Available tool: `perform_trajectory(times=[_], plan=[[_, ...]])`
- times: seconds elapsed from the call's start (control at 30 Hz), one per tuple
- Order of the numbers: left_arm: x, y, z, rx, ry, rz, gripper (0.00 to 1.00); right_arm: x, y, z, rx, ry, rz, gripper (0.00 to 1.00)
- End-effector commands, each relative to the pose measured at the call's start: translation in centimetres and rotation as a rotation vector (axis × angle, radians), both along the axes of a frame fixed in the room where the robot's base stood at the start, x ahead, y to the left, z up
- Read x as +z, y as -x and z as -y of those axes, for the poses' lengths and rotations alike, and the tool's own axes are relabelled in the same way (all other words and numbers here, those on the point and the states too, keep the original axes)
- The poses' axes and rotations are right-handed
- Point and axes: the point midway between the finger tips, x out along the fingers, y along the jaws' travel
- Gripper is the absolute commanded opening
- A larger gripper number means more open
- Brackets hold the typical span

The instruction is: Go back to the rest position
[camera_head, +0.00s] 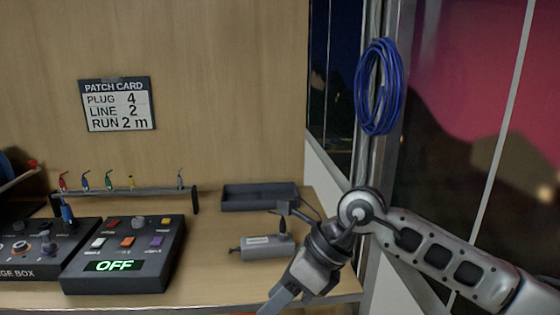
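My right gripper (290,298) comes in from the right on its white and grey arm and hangs over the front edge of the desk. Its fingers point down and to the left, with a gap between them, and I see nothing held in it. The fingertips are close to the bottom of the picture. A small grey device (266,247) with a dark upright part stands on the desk just behind the gripper, apart from the fingers. My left gripper is not in view.
A control box (125,255) reading OFF stands at the left, beside another box (35,250) with knobs. Behind them is a rack (150,192) with several coloured plugs. An open grey tray (260,197) lies at the back. A blue cable coil (379,87) hangs above. A patch card (117,104) is on the wall.

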Motion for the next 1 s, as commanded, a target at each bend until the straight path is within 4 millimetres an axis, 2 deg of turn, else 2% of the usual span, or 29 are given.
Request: perform_trajectory(times=[0.03, 0.17, 0.3, 0.37, 0.43, 0.53, 0.57, 0.63, 0.67, 0.7, 0.77, 0.8, 0.87, 0.9, 1.0], plan=[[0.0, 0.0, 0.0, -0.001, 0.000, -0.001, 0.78, -0.3, 1.4, -1.5, 0.000, -0.090, -0.063, 0.41], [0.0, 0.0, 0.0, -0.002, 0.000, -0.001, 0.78, 0.3, 4.3, -4.9, -0.035, -0.345, -0.240, 0.41], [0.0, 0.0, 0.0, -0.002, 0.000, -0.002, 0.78, 2.6, 6.5, -7.4, -0.152, -0.694, -0.510, 0.41], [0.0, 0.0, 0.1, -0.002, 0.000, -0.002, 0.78, 3.8, 6.6, -7.5, -0.248, -0.867, -0.660, 0.41], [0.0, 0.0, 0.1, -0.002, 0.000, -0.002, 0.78, 4.7, 5.8, -6.7, -0.393, -1.067, -0.848, 0.41], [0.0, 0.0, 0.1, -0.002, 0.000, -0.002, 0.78, 4.0, 3.7, -3.9, -0.654, -1.317, -1.120, 0.41], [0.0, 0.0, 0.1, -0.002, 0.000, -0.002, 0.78, 3.2, 3.0, -2.8, -0.743, -1.383, -1.199, 0.41], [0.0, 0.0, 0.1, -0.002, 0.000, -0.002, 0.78, 0.4, 1.8, 0.2, -0.970, -1.518, -1.382, 0.41], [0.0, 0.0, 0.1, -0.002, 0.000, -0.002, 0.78, -1.2, 1.5, 1.6, -1.076, -1.567, -1.460, 0.41], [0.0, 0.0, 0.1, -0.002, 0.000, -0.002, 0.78, -3.7, 1.4, 3.5, -1.223, -1.623, -1.561, 0.41], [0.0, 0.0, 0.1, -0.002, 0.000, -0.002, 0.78, -7.4, 1.9, 6.1, -1.435, -1.683, -1.693, 0.41], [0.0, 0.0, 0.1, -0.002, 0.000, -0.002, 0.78, -10.0, 2.6, 7.6, -1.573, -1.708, -1.771, 0.41], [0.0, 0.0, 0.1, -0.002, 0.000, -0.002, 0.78, -13.6, 4.3, 9.6, -1.773, -1.729, -1.876, 0.41], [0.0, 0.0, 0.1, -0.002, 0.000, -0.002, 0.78, -15.9, 5.6, 10.8, 1.810, 1.652, 1.844, 0.41], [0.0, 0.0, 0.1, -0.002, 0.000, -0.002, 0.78, -20.3, 9.2, 12.9, 1.789, 1.412, 1.691, 0.41]])
